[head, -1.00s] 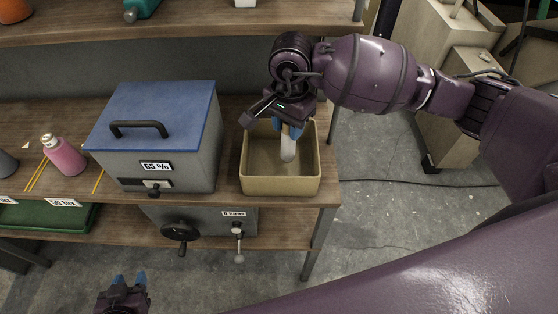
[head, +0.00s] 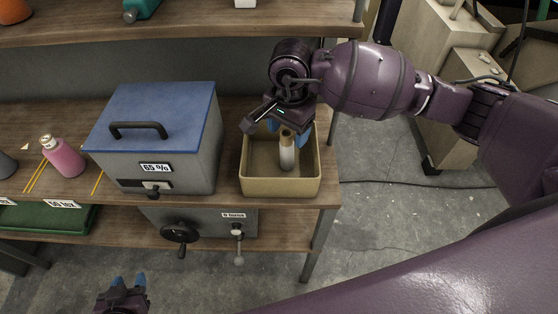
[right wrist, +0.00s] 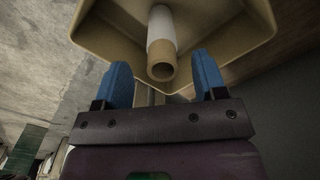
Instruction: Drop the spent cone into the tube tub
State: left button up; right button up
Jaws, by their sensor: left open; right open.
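The spent cone (head: 287,152), a pale tube with a tan end, is inside the tan tube tub (head: 280,187) on the table. It also shows in the right wrist view (right wrist: 161,45), with its open end towards the camera. My right gripper (head: 285,127) is above the back of the tub. Its blue fingers (right wrist: 161,82) are spread wide, and the cone lies beyond their tips, apart from them. I cannot tell whether the cone touches the tub floor. My left gripper (head: 129,281) is open and empty at the bottom left, away from the table.
A grey box with a blue lid (head: 160,112) stands just left of the tub. A pink bottle (head: 63,157) and yellow sticks (head: 36,174) are further left. A shelf (head: 200,22) runs above the back. A green tray (head: 50,217) is on the lower level.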

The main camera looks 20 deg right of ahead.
notch_tip(320, 180, up, 11)
jog(key=b, duration=0.1)
dwell(0.4)
jog(key=shift+f, duration=0.15)
